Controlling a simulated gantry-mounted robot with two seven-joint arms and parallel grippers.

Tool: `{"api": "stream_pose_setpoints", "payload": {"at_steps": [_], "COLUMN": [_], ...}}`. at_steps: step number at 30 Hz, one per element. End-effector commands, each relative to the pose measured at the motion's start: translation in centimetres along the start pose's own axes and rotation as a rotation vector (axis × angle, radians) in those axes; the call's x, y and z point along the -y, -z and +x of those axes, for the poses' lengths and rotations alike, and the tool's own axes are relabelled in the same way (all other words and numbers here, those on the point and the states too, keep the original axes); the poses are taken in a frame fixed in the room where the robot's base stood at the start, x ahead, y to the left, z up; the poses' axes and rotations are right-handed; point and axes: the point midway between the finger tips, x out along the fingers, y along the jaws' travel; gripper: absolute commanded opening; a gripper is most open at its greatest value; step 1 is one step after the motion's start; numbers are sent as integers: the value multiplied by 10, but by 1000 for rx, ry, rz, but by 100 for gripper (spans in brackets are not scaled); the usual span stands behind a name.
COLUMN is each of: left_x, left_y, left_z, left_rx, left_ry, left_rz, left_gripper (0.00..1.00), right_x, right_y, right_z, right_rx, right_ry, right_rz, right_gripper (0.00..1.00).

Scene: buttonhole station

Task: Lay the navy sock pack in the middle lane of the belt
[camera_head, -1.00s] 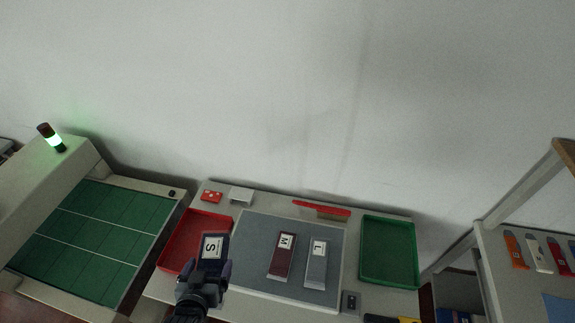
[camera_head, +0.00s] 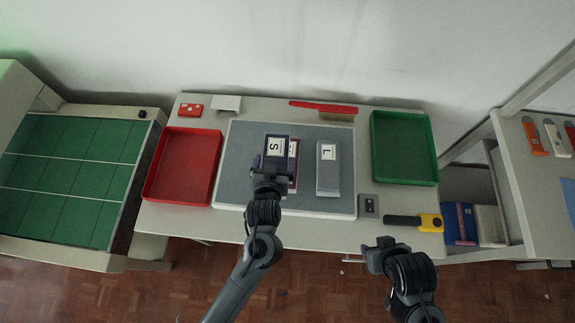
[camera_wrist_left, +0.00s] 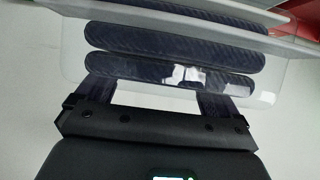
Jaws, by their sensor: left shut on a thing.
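My left gripper (camera_head: 270,178) is shut on the navy sock pack (camera_head: 278,139), which has a white S label, and appears to hold it above the grey mat. From the head it partly covers a maroon pack (camera_head: 293,172). In the left wrist view the navy pack (camera_wrist_left: 160,72) shows dark ribbed folds in clear wrap between the fingers. The green belt (camera_head: 65,170) is at the far left, with white lines marking three lanes; its middle lane is bare. My right gripper (camera_head: 380,248) is at the table's front edge, away from the packs; its jaw opening is unclear.
A red tray (camera_head: 150,185) stands between the belt and the grey mat (camera_head: 235,150). A grey L pack (camera_head: 328,175) lies on the mat. An empty green tray (camera_head: 405,150) and a yellow-and-black tool (camera_head: 428,222) are at the right.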

Motion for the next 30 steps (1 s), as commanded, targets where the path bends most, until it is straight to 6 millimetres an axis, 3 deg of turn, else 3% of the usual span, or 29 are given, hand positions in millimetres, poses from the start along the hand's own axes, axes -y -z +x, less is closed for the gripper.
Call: {"api": "stream_pose_setpoints", "payload": {"at_steps": [1, 3, 11, 17, 24, 30], "left_x": [-10, -18, -26, -1, 48, 77], "left_y": [-7, -6, 0, -11, -34, -48], "left_z": [10, 15, 26, 36, 53, 64], "left_rx": [-6, -4, -3, 0, 0, -1], "left_ry": [-8, -15, -20, -17, -16, -18], "left_rz": [0, 5, 10, 14, 14, 13], "left_gripper": [59, 59, 59, 59, 59, 59], "right_x": [0, -1, -2, -1, 0, 1], "right_y": [-6, -10, -16, -18, -19, -19], "right_z": [19, 28, 46, 51, 55, 56], "right_rx": [0, 1, 2, 1, 0, -1], "right_ry": [-3, -5, -9, -9, -5, -1], "right_rz": [-3, -5, -9, -8, -3, 0], "right_gripper": [43, 43, 43, 43, 43, 43]}}
